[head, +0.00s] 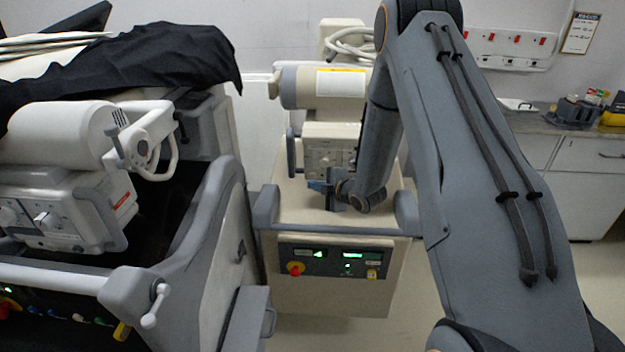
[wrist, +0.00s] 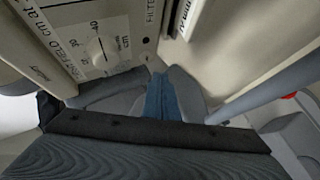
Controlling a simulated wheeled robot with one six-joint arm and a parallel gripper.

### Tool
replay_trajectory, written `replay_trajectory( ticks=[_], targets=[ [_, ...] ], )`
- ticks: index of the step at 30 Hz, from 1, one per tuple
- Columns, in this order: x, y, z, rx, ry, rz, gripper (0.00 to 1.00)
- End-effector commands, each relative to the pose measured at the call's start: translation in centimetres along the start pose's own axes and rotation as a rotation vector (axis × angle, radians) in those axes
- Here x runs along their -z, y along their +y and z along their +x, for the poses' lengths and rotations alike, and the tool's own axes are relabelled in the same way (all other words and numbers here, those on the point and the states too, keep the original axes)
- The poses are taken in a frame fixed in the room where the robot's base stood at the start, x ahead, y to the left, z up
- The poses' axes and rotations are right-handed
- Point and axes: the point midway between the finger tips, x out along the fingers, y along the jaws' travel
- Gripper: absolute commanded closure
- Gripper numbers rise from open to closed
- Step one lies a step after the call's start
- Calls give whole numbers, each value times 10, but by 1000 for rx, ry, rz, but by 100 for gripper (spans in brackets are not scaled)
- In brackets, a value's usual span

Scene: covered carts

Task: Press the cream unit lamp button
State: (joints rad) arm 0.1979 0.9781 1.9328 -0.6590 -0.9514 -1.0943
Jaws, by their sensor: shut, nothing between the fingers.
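The cream unit (head: 330,222) stands in the middle of the head view, with its cream tube head (head: 330,88) and a boxy collimator with dials (head: 327,148). In the wrist view the collimator face (wrist: 88,45) fills the upper left, with a dial and printed field markings. A small dark round spot (wrist: 146,40) is at its right edge; I cannot tell whether it is the lamp button. My gripper (head: 316,186) is shut and empty, low in front of the collimator. Its blue fingers also show in the wrist view (wrist: 161,97), below and right of the dial face. Any contact is unclear.
The cream unit's front panel (head: 337,265) has green displays, a red knob and a yellow key-like part. A counter (head: 590,125) is at the right.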

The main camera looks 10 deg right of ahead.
Motion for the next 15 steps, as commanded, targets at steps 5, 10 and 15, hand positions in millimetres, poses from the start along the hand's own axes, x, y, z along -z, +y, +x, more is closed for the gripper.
replay_trajectory(
  ticks=[5,10,15],
  targets=[
    [-7,6,9,0,-1,-1,100],
    [-8,8,11,0,-1,0,100],
    [-8,8,10,0,-1,0,100]
  ],
)
